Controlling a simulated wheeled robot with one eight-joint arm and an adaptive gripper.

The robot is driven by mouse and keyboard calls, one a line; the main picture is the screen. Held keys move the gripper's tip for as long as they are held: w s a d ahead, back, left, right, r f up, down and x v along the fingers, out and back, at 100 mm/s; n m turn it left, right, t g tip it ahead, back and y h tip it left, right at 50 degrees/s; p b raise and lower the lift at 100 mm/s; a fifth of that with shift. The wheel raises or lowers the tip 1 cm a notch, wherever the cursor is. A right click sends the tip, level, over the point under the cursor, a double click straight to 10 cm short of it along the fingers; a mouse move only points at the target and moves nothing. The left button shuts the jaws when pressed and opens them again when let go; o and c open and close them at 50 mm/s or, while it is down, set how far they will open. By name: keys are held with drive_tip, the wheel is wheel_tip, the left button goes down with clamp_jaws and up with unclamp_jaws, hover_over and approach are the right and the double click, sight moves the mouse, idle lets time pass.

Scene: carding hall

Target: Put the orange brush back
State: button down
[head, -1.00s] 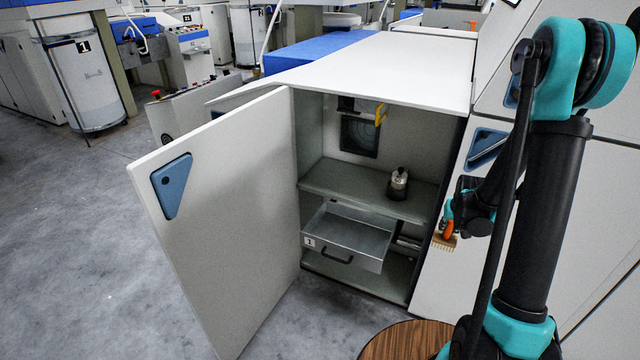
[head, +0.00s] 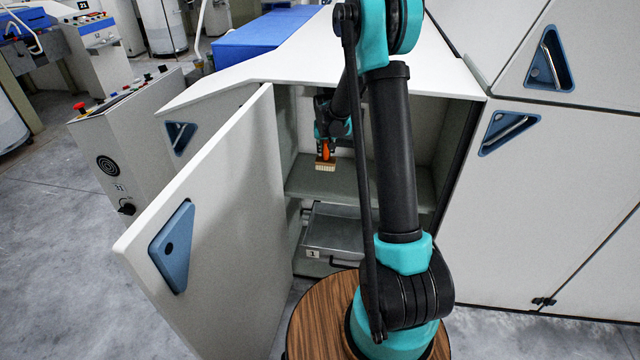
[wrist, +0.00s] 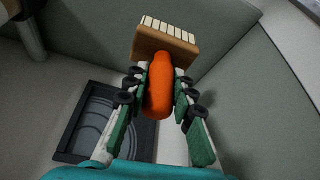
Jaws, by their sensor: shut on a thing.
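The orange brush (head: 326,154) has an orange handle and a wooden head with pale bristles. My gripper (head: 326,146) is shut on its handle and holds it in the opening of the cabinet, bristles down, seemingly above the shelf (head: 300,181). I cannot tell if the bristles touch the shelf. In the wrist view the fingers of my gripper (wrist: 160,76) lie on both sides of the orange handle (wrist: 158,95), and the wooden head of the brush (wrist: 165,45) sticks out beyond the fingertips.
The open cabinet door (head: 210,220) stands to the left. A metal drawer marked 1 (head: 335,225) is pulled out below the shelf. A dark framed panel (wrist: 68,140) shows in the wrist view. My arm hides the right part of the cabinet. A round wooden top (head: 310,310) is in front.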

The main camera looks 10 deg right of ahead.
sight(324, 166)
drive_tip(key=shift+w+a+r, duration=0.25)
drive_tip(key=shift+w, duration=0.35)
drive_tip(key=shift+w+a+f, duration=0.1)
drive_tip(key=shift+w+f, duration=0.1)
drive_tip(key=shift+f, duration=0.15)
wheel_tip(324, 166, down, 9)
drive_tip(key=shift+r, duration=0.1)
drive_tip(key=shift+f, duration=0.2)
drive_tip(key=c, duration=1.3)
unclamp_jaws()
drive_tip(key=shift+r, duration=0.15)
